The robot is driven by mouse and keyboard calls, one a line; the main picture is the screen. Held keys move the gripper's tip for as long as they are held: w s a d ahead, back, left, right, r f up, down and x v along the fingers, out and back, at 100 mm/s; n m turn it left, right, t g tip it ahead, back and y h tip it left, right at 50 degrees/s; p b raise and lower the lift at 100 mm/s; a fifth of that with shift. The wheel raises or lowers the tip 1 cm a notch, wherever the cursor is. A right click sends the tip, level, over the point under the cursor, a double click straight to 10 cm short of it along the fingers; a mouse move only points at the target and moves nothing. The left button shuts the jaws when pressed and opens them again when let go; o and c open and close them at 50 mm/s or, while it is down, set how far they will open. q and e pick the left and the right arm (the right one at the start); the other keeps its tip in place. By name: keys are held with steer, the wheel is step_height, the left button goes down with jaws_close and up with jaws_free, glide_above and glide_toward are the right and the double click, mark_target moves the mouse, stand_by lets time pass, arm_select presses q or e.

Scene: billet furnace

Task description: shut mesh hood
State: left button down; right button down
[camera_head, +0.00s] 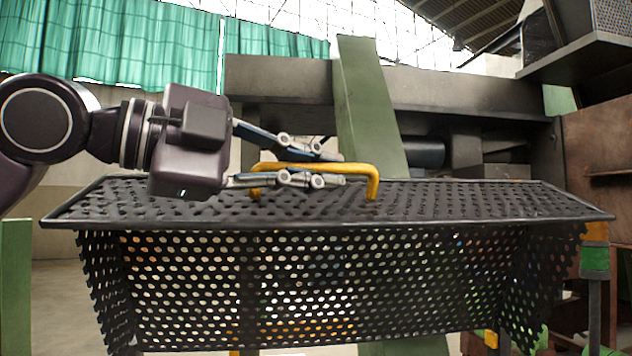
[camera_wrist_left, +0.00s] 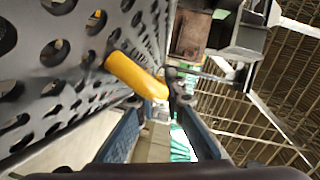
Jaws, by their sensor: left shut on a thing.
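The mesh hood (camera_head: 480,203) is black perforated metal, with a nearly level top panel and a perforated front face (camera_head: 330,285) below it. A yellow bar handle (camera_head: 374,186) stands on the top panel. My left gripper (camera_head: 341,169) reaches in from the left above the panel and is shut on the handle, one finger on its far side and one on its near side. The left wrist view shows the handle (camera_wrist_left: 135,75) close at the fingertips, beside the perforated sheet (camera_wrist_left: 75,55). The fingers hide part of the handle. My right gripper is not in view.
A green upright beam (camera_head: 365,110) and a dark horizontal beam (camera_head: 285,78) stand behind the hood. Dark machinery (camera_head: 590,65) overhangs at the upper right, with a rusty brown panel (camera_head: 605,150) below. Green curtains (camera_head: 130,45) hang in the background.

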arm_select(q)
steer(key=shift+s+f, duration=0.15)
steer(key=shift+f, duration=0.05)
stand_by(0.3)
steer(key=c, duration=2.3)
jaws_free()
steer(key=v, duration=1.2)
steer(key=shift+r, duration=0.1)
